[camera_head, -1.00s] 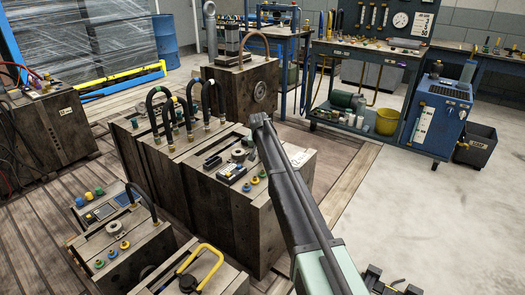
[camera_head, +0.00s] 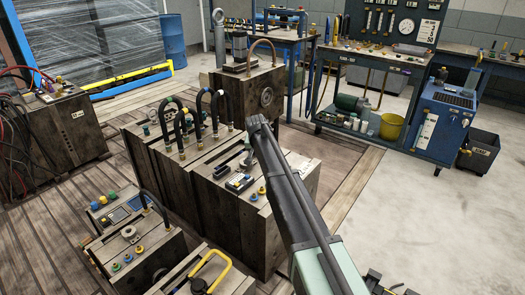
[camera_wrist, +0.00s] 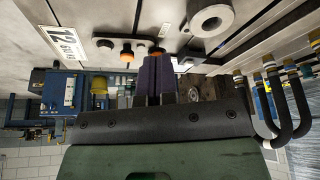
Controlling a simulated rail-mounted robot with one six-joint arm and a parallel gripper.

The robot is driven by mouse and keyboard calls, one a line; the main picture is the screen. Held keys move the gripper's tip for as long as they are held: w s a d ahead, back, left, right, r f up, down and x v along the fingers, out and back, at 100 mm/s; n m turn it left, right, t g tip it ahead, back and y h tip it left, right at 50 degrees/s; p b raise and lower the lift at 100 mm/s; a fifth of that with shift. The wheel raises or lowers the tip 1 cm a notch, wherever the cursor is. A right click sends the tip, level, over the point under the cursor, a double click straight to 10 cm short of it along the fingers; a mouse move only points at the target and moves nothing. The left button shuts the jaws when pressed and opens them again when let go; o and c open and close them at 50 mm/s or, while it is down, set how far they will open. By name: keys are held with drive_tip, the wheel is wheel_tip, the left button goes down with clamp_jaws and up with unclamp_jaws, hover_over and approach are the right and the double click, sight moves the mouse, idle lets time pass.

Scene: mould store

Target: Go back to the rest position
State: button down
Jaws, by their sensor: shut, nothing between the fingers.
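My gripper (camera_head: 257,124) is at the end of my arm, which reaches up from the bottom of the head view. It appears over the front mould block (camera_head: 283,207), covering part of its top. In the wrist view my two dark fingers (camera_wrist: 156,78) are together with nothing between them. The wrist view looks upside down. It shows the block's top with a metal ring (camera_wrist: 211,18), orange-topped fittings (camera_wrist: 127,54) and a plate marked 12 (camera_wrist: 61,42). I cannot tell the exact gap between fingers and block.
Black hoses (camera_head: 181,125) arch above the blocks left of my gripper. A taller block (camera_head: 247,95) with an eyebolt stands behind. A smaller block (camera_head: 137,250) is at front left. A blue cart (camera_head: 437,125) and workbench (camera_head: 375,60) stand at back right.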

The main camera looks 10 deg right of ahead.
drive_tip(key=shift+s+a+r, duration=0.2)
drive_tip(key=shift+r, duration=0.4)
